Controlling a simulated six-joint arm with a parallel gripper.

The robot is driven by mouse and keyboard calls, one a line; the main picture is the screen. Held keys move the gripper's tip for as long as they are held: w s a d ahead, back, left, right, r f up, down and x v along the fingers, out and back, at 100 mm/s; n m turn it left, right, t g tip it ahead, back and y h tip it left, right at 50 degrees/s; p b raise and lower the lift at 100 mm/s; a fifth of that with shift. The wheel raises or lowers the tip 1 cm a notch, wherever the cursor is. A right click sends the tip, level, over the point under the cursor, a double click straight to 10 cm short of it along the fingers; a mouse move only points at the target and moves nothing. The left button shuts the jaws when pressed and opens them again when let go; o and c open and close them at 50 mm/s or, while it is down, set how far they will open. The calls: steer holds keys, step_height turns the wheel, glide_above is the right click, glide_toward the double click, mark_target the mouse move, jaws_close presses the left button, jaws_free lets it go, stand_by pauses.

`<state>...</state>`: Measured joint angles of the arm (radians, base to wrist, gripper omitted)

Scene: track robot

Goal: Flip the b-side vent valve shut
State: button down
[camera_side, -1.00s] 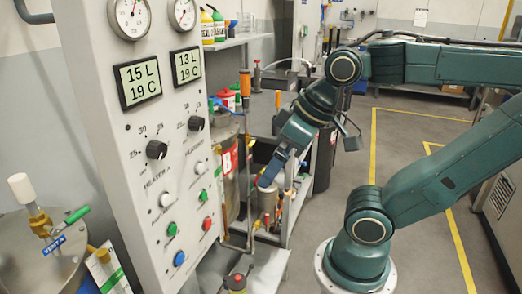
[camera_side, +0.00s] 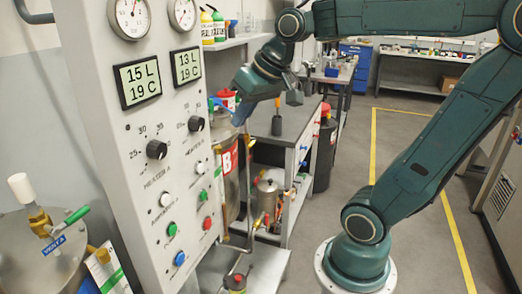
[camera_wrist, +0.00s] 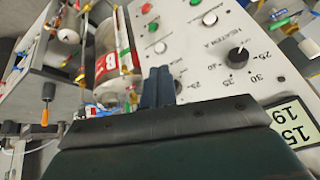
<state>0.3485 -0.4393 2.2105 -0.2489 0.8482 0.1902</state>
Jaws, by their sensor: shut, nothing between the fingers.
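My gripper (camera_side: 243,112) is shut and empty, its blue fingers pointing down beside the right edge of the control panel, above the B tank. In the wrist view the shut fingers (camera_wrist: 158,86) point toward the panel, between the B tank and the heater knobs. The B tank (camera_side: 230,170) bears a red B label and stands behind the panel; it also shows in the wrist view (camera_wrist: 106,45). I cannot make out the b-side vent valve; the gripper and panel cover much of the tank's top. The VENT A valve (camera_side: 60,228), with a green handle, is at the far left.
The control panel (camera_side: 110,105) with knobs, buttons and displays stands close to my gripper. A cart (camera_side: 295,150) with an upright orange-and-black tool (camera_side: 277,118) is to its right. Shelf bottles (camera_side: 214,24) stand behind. The floor inside the yellow lines is clear.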

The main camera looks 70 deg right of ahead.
steer(key=w+d+r+m, duration=0.1)
steer(key=w+d+m, duration=0.2)
steer(key=d, duration=0.9)
steer(key=w+d+r+m+t, duration=0.1)
steer(key=w+d+m, duration=0.2)
steer(key=d, duration=0.9)
steer(key=shift+w+d, duration=0.15)
steer(key=shift+w, duration=1.05)
glide_toward(211, 109)
step_height(211, 109, down, 6)
steer(key=w+d, duration=0.2)
steer(key=shift+w+r, duration=0.2)
steer(key=shift+w, duration=0.15)
